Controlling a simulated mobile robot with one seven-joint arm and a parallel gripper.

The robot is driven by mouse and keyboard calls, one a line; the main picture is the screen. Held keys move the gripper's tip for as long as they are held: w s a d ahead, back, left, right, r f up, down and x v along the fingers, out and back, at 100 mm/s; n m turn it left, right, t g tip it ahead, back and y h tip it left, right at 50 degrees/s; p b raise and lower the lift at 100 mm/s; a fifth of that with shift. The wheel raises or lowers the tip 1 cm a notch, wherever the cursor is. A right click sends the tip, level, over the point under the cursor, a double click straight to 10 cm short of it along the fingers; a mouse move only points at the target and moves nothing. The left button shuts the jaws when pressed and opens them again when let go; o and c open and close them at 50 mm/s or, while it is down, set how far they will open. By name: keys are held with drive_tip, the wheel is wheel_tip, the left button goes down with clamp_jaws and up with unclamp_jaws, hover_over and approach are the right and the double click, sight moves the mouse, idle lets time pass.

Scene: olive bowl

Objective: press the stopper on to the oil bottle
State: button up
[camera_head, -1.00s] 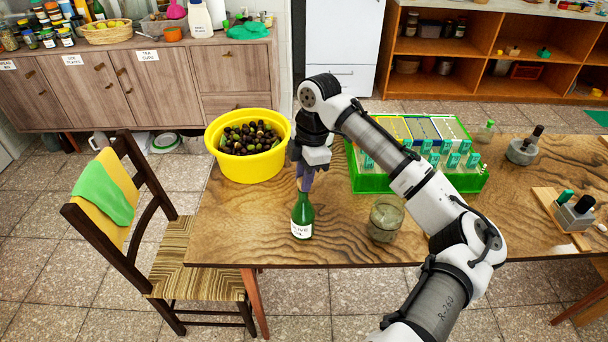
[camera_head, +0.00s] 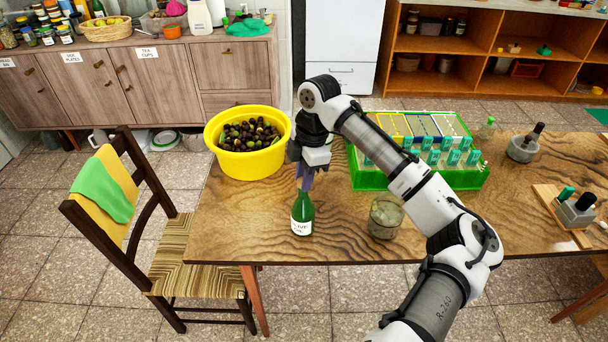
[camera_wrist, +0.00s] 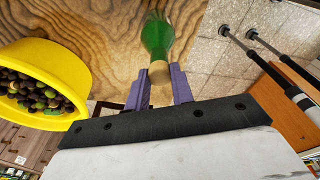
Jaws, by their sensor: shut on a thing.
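The green oil bottle (camera_head: 302,210) with a white label stands upright near the front edge of the wooden table. It also shows in the wrist view (camera_wrist: 157,34), its neck pointing towards my gripper. My gripper (camera_head: 304,184) is directly above the bottle, pointing down, with its purple fingers at the bottle's mouth. In the wrist view the fingers (camera_wrist: 160,84) are shut on a tan stopper (camera_wrist: 160,95). The stopper is in line with the bottle neck and appears to meet it. The fingers partly hide the join, so I cannot tell how deep the stopper sits.
A yellow tub (camera_head: 240,165) of olives stands to the left behind the bottle. A glass jar (camera_head: 386,217) stands to its right. A green crate (camera_head: 420,180) is behind my arm. A chair (camera_head: 150,225) stands left of the table.

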drive_tip(key=shift+f, duration=0.1)
drive_tip(key=o, duration=1.5)
drive_tip(key=shift+r+p, duration=2.45)
drive_tip(key=shift+r, duration=0.65)
